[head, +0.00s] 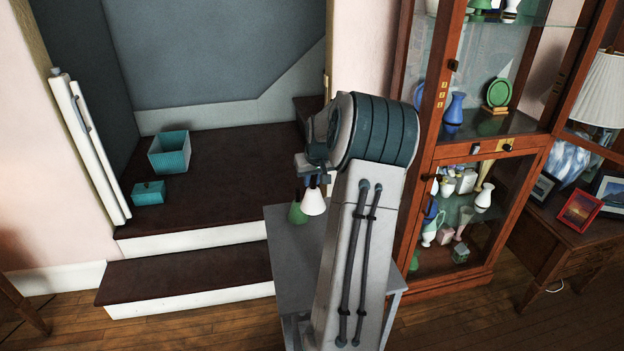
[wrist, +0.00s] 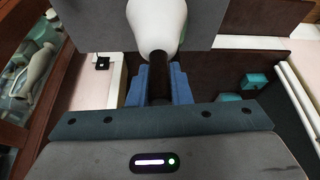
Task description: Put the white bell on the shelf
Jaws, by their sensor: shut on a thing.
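The white bell (head: 314,203) hangs mouth down below my gripper (head: 313,181). In the wrist view my gripper (wrist: 158,88) has its blue fingers shut on the bell's dark handle, and the white body (wrist: 157,22) shows beyond them. The bell is over the small grey table (head: 285,235); I cannot tell if it touches the top. A green bell (head: 298,212) stands just left of it. The wooden cabinet (head: 415,170) on the right has several shelves, including one (head: 490,124) with a blue vase and a green plate. Which shelf is meant is not clear.
My arm hides part of the table and the cabinet's left side. Glassware crowds the lower cabinet shelf (head: 458,212). A teal bin (head: 169,154) and a teal box (head: 148,193) sit on the dark step at left. A side table (head: 560,215) with picture frames stands at right.

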